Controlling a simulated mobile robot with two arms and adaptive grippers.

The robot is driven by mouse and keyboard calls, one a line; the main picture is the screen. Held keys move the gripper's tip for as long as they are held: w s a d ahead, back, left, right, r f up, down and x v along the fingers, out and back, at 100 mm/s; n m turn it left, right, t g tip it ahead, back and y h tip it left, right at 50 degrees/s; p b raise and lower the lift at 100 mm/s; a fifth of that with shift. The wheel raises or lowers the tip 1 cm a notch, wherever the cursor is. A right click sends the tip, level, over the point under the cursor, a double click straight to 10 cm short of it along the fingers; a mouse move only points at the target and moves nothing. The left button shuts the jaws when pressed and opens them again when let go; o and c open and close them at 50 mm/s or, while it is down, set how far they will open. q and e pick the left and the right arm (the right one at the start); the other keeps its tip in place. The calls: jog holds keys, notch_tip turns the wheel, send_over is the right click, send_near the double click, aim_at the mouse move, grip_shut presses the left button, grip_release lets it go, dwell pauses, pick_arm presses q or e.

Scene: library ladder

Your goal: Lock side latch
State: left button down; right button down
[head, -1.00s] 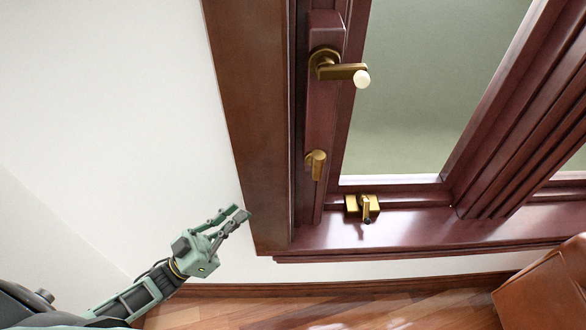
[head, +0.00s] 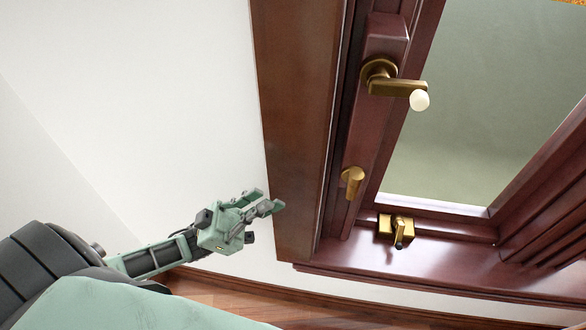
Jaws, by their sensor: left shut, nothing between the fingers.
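A dark red wooden window frame (head: 293,120) fills the right of the head view. On its left stile is a small brass latch (head: 351,181), with its lever pointing downward. Above it is a larger brass handle (head: 397,87) with a white knob, lying roughly level. A brass latch block with a dark-tipped lever (head: 398,230) sits on the bottom rail. My left gripper (head: 266,203) is shut and empty, just left of the frame's outer trim. It is lower than the small side latch and apart from it. My right gripper is not in view.
The white wall (head: 130,90) is clear at the left. The window sill (head: 440,268) juts out under the frame. The wooden floor (head: 225,295) shows at the bottom. A glass pane (head: 490,110) lies right of the handle.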

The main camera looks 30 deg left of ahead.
aim_at(354, 180)
pick_arm(q)
jog(key=w+d+f+p+x, duration=0.1)
jog(key=p+x, duration=0.4)
jog(key=x, duration=0.7)
jog(key=shift+d+f, duration=0.4)
jog(key=shift+f, duration=0.05)
